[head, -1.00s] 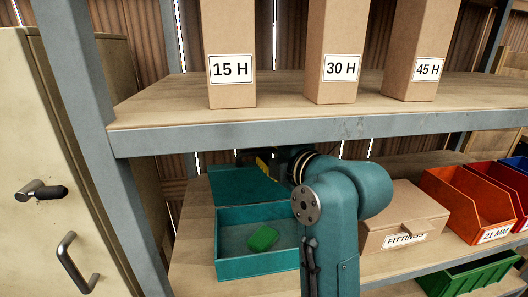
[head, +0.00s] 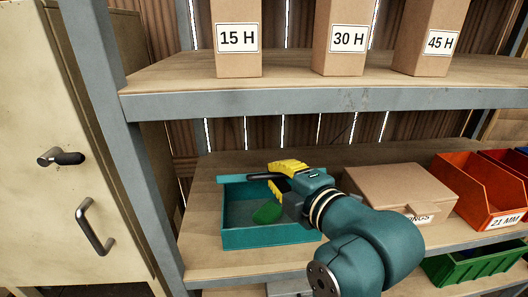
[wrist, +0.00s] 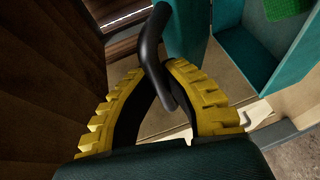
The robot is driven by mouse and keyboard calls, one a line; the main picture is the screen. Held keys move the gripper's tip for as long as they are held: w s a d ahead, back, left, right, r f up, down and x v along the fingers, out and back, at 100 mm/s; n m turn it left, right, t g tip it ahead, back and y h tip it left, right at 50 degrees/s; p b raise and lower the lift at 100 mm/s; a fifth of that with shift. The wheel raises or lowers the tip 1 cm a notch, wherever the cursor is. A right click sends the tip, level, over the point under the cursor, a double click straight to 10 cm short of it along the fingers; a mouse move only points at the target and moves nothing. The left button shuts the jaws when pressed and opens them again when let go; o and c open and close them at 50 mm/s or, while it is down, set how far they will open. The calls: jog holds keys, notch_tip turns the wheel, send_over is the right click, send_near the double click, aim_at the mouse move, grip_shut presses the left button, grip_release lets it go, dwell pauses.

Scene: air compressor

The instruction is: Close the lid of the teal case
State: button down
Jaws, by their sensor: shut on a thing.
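The teal case (head: 262,238) stands on the lower shelf, its box open at the top, with a green block (head: 267,213) inside. Its lid (head: 232,179) shows nearly edge-on as a thin teal bar above the back of the box, raised and not down on the rim. A black bar handle (head: 262,176) is at the lid. My gripper (head: 273,178), with yellow fingers, is shut on this handle. In the wrist view the handle (wrist: 151,45) runs between the two yellow fingers (wrist: 155,75), and the case (wrist: 245,55) is at upper right.
A cardboard fittings box (head: 400,190) stands just right of the case, close to my arm. The upper shelf (head: 300,103) with cardboard boxes hangs above. A metal post (head: 115,130) and a cream cabinet (head: 60,200) are at left.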

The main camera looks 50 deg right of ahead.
jog(key=shift+s+a+f+n+t+h+b, duration=0.3)
jog(key=shift+s+a+f+t+b, duration=0.3)
jog(key=shift+f+b, duration=1)
jog(key=shift+s+a+f+n+t+h+b, duration=0.25)
jog(key=shift+s+a+f+t+b, duration=0.4)
jog(key=shift+f, duration=1.8)
jog(key=shift+s+a+f+n+t+h+b, duration=0.15)
jog(key=shift+s+a+f+n+t+b, duration=0.45)
jog(key=shift+f+b, duration=1.05)
jog(key=shift+w+d+f+m+p, duration=0.1)
jog(key=shift+d+f+m+p, duration=0.15)
jog(key=shift+f+p, duration=0.15)
jog(key=c, duration=1.5)
grip_release()
jog(key=shift+f, duration=0.1)
jog(key=shift+o, duration=0.7)
jog(key=shift+a+f, duration=0.1)
jog(key=shift+a, duration=0.1)
jog(key=shift+d, duration=0.1)
